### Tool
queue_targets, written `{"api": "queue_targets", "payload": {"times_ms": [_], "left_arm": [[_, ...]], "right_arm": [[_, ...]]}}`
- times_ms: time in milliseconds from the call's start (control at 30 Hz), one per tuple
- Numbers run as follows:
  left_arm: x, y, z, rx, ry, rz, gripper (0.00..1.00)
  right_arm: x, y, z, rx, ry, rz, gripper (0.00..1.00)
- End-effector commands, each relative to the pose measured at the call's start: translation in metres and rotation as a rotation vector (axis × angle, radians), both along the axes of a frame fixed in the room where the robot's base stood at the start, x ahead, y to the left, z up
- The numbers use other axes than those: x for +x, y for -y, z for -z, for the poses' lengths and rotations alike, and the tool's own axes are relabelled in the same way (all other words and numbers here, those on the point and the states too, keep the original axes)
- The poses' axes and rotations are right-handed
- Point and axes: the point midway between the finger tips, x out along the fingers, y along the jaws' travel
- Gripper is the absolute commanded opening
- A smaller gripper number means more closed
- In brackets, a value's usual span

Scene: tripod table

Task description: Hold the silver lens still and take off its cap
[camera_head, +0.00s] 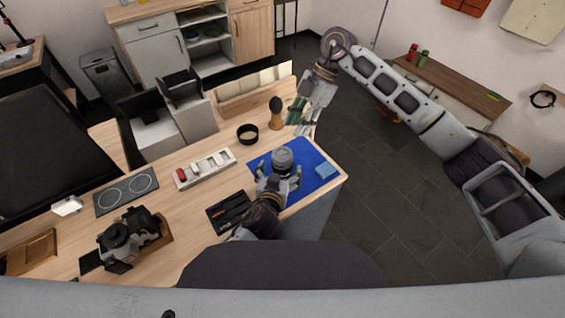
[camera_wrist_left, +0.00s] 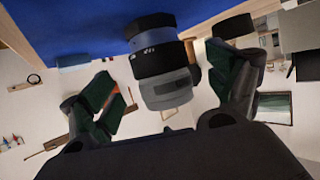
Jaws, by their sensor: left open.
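The silver lens (camera_head: 283,158) stands on the blue mat (camera_head: 318,186) near the table's right end. In the left wrist view the lens (camera_wrist_left: 168,88) shows a grey part and dark bands. I cannot tell its cap apart from its body. My left gripper (camera_head: 279,178) is low at the lens, and it also shows in the left wrist view (camera_wrist_left: 168,76). Its fingers are spread on both sides of the lens with gaps. My right gripper (camera_head: 297,116) hangs beyond the mat near the table's far edge, apart from the lens; its finger opening is unclear.
A light-blue cloth or block (camera_head: 325,171) lies on the mat, right of the lens. A dark bowl (camera_head: 247,133), a wooden-handled brush (camera_head: 276,112) and a white tray (camera_head: 205,168) stand behind. A black tray (camera_head: 230,211) and a camera (camera_head: 128,238) are to the left.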

Motion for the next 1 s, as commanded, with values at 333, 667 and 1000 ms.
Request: {"api": "queue_targets", "payload": {"times_ms": [333,667,1000], "left_arm": [[0.029,0.005,0.012,0.002,0.001,0.001,0.89],[0.047,0.009,0.020,0.000,0.000,0.001,0.89],[0.049,0.009,0.021,0.000,-0.001,0.001,0.89]], "right_arm": [[0.000,0.000,0.000,0.000,0.000,0.000,0.36],[0.000,0.000,0.000,0.000,0.000,0.000,0.36],[0.000,0.000,0.000,0.000,0.000,0.000,0.36]]}}
